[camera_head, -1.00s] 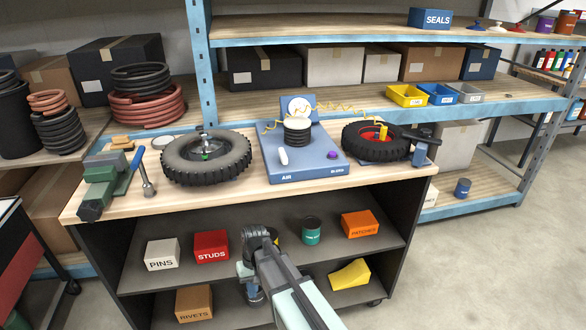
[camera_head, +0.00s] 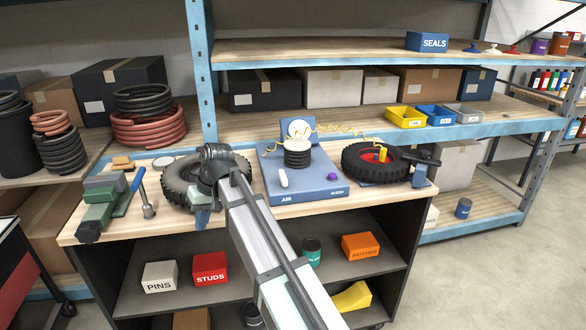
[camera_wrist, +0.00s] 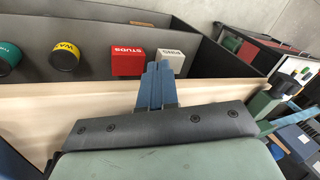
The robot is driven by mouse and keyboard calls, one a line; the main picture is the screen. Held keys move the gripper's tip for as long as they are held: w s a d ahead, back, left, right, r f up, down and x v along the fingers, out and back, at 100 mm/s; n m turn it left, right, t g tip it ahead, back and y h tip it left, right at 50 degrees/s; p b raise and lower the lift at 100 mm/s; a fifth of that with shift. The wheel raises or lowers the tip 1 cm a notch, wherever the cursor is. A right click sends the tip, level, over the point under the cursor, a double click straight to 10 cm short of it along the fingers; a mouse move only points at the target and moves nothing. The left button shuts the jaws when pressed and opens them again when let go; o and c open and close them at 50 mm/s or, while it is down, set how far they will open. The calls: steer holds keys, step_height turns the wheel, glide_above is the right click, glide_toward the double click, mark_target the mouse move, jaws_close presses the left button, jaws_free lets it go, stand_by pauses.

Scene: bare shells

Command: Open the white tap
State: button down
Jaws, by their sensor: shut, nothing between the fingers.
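The white tap (camera_head: 283,178) is a small white lever standing at the front left of the blue AIR board (camera_head: 305,190) on the bench. My gripper (camera_head: 202,219) hangs at the bench's front edge, left of the board and clear of the tap, in front of the left tyre. Its blue fingers (camera_wrist: 158,85) are together and empty in the wrist view, pointing at the bench edge and the shelf below. The tap is not seen in the wrist view.
A purple knob (camera_head: 332,177) and a black coil (camera_head: 297,152) are on the board. Tyres flank it, the left one (camera_head: 180,180) partly hidden by my arm. A green vice (camera_head: 105,200) stands further left. STUDS (camera_wrist: 128,63) and PINS (camera_wrist: 170,56) boxes sit on the lower shelf.

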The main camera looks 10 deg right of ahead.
steer(key=w+d+r, duration=0.3)
steer(key=d+r, duration=0.1)
steer(key=r, duration=0.1)
step_height(320, 180, up, 6)
steer(key=m+t+y, duration=0.2)
steer(key=t, duration=0.1)
glide_above(284, 180)
steer(key=shift+w+f, duration=0.1)
steer(key=w+d+r+m+t, duration=0.1)
steer(key=d+r+t, duration=0.1)
steer(key=d, duration=1.1)
steer(key=x, duration=0.9)
steer(key=shift+s+a, duration=0.1)
steer(key=shift+a, duration=0.1)
steer(key=a, duration=0.3)
steer(key=shift+f, duration=0.4)
steer(key=shift+a, duration=0.7)
